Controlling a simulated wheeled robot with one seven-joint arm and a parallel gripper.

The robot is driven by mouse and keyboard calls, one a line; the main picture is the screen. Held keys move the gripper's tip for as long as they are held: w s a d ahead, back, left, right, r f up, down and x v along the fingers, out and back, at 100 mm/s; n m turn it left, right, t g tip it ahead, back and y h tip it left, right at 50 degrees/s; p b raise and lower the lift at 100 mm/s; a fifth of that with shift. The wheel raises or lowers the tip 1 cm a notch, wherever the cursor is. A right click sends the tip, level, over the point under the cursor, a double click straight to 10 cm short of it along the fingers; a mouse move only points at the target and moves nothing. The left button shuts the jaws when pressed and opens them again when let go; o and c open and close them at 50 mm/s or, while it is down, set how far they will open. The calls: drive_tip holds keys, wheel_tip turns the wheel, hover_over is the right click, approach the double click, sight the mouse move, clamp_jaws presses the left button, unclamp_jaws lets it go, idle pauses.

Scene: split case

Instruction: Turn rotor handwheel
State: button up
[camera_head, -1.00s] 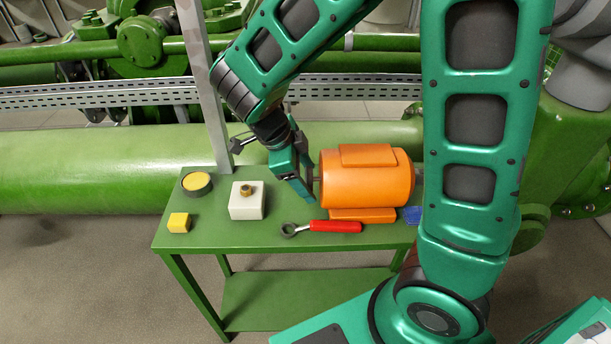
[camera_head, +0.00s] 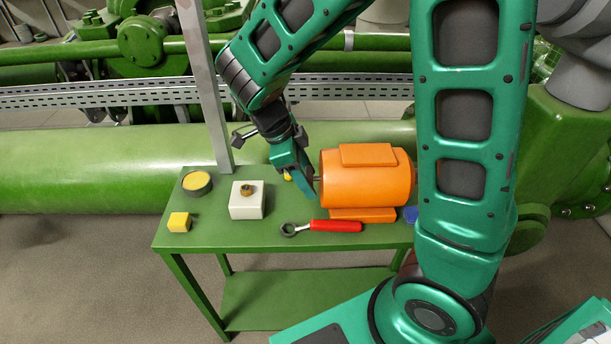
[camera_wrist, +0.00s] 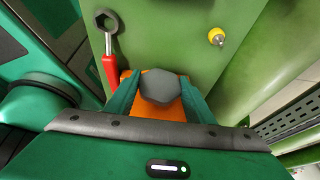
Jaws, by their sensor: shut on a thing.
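The orange motor (camera_head: 366,183) lies on the green table, with a thin shaft at its left end. In the wrist view its orange body (camera_wrist: 155,107) shows behind a dark grey, many-sided handwheel (camera_wrist: 160,88). My gripper (camera_head: 308,188) is at the motor's left end. In the wrist view my gripper (camera_wrist: 160,92) has one finger on each side of the handwheel and is shut on it. The handwheel is hidden by my gripper in the head view.
A red-handled wrench (camera_head: 335,226) lies in front of the motor. A white block with a brass nut (camera_head: 246,206), a round yellow-topped tin (camera_head: 196,182) and a yellow cube (camera_head: 179,222) sit at left. A small yellow knob (camera_wrist: 216,37) is behind my gripper. A post (camera_head: 207,90) stands behind.

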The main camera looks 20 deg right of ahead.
drive_tip(key=g, duration=0.2)
drive_tip(key=g+y, duration=0.1)
drive_tip(key=shift+w+d+n+g+y, duration=0.15)
drive_tip(key=shift+w+n+g+y, duration=0.15)
drive_tip(key=shift+w+n+g, duration=0.1)
drive_tip(key=g+y, duration=0.1)
drive_tip(key=g, duration=0.2)
drive_tip(key=shift+n, duration=0.4)
drive_tip(key=g, duration=0.2)
drive_tip(key=n+g+y, duration=0.1)
drive_tip(key=g, duration=0.1)
drive_tip(key=shift+f, duration=0.25)
drive_tip(key=shift+f+n+g+y, duration=0.1)
drive_tip(key=shift+n+g+y, duration=0.3)
drive_tip(key=shift+g, duration=1.4)
drive_tip(key=o, duration=1.1)
drive_tip(key=shift+c, duration=0.2)
